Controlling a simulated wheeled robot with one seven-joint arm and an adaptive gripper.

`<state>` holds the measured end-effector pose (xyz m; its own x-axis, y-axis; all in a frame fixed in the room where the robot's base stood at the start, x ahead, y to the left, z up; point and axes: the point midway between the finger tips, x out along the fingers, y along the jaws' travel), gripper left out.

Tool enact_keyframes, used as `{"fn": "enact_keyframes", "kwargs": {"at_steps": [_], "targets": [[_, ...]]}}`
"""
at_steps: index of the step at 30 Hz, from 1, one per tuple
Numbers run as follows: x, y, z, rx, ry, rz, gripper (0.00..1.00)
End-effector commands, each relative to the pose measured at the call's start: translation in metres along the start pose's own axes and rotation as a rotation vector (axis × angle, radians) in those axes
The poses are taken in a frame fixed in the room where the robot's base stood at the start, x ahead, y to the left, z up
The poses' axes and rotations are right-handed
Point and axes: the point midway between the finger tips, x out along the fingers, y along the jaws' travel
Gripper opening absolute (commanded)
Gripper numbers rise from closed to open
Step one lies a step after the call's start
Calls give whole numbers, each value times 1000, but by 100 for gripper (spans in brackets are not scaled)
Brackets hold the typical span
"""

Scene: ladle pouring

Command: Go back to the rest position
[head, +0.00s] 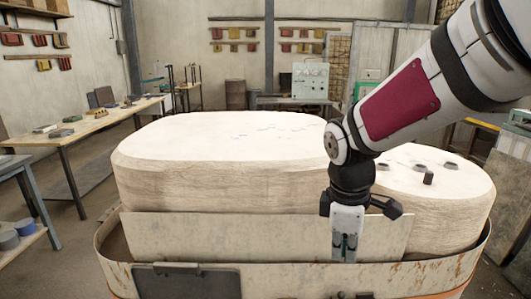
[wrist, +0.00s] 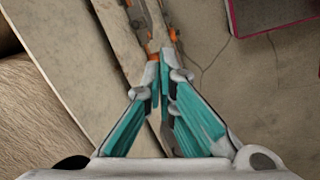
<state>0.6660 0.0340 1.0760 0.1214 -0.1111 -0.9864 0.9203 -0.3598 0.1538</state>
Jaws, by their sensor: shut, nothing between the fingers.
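My gripper (head: 344,250) hangs fingers-down in the head view, in front of the pale metal panel on the near side of the large white block (head: 200,165). In the wrist view my gripper (wrist: 160,72) has its two teal-padded fingers together, with nothing held between them. The fingers point toward a metal edge with orange parts. I cannot tell whether the tips touch it.
A worn metal rim (head: 440,275) surrounds the block's base. Several small dark pieces (head: 428,178) stand on the block's right part. A workbench (head: 85,135) stands at left. Concrete floor (wrist: 240,85) and a dark red-edged object (wrist: 275,12) show in the wrist view.

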Motion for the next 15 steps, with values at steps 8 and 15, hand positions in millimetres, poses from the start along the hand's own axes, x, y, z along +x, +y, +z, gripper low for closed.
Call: {"fn": "enact_keyframes", "kwargs": {"at_steps": [8, 15], "targets": [[-62, -56, 56, 490, 105, 45, 0], [-88, -111, 92, 894, 198, 60, 0]]}}
